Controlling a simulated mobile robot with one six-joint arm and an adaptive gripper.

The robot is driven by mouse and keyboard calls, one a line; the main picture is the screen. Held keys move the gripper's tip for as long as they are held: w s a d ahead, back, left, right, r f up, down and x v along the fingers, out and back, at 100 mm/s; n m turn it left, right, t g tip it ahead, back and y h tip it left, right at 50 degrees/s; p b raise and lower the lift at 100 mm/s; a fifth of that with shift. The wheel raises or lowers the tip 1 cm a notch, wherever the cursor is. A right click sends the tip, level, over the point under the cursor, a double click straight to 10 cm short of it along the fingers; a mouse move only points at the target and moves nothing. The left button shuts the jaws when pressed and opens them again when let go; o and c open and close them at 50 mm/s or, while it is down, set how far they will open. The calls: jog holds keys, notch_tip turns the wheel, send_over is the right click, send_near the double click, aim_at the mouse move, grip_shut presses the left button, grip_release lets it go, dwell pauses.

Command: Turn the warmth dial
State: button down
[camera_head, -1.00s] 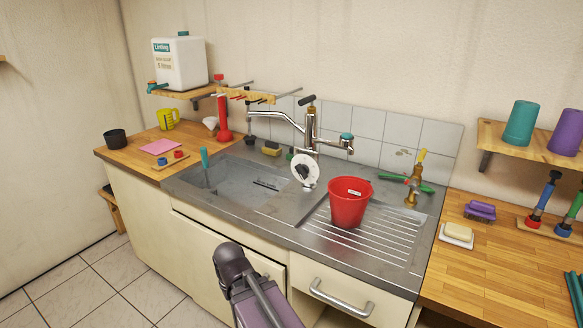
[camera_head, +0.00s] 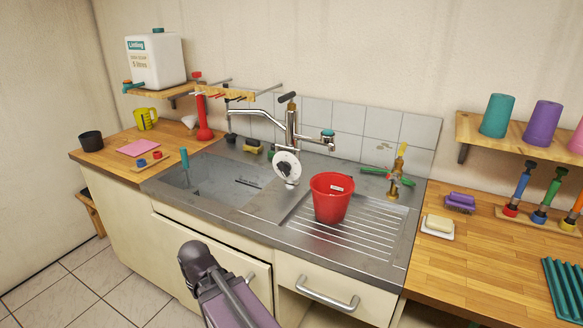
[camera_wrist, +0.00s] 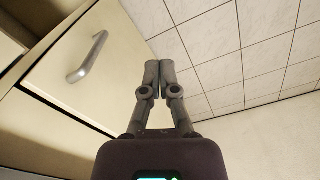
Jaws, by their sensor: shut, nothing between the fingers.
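In the head view only part of my arm shows, low in front of the cabinet.
A red bucket (camera_head: 330,204) stands on the drainboard, right of and in front of the dial. A teal-handled tool (camera_head: 185,160) stands in the basin (camera_head: 215,180). A brass tap (camera_head: 396,178) is at the right. Cabinet fronts with a drawer handle (camera_head: 327,294) lie below the counter.

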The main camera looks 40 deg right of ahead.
jog(key=w+d+r+m+t+p, duration=0.1)
jog(key=w+d+r+m+p, duration=0.2)
jog(key=w+d+r+p, duration=0.4)
jog(key=m+t+h+p, duration=0.3)
jog(key=m+p, duration=0.6)
jog(key=p, duration=1)
send_near(289, 173)
jog(key=r, duration=0.1)
jog(key=s+r+y, duration=0.1)
jog(key=shift+s+d+r+t, duration=0.3)
jog(key=shift+s+d+r, duration=0.05)
jog(key=shift+f, duration=0.15)
jog(key=b+x, duration=0.8)
jog(key=x, duration=0.1)
jog(key=shift+w+f+b, duration=0.25)
jog(key=shift+f+b, duration=0.05)
jog(key=shift+b, duration=0.05)
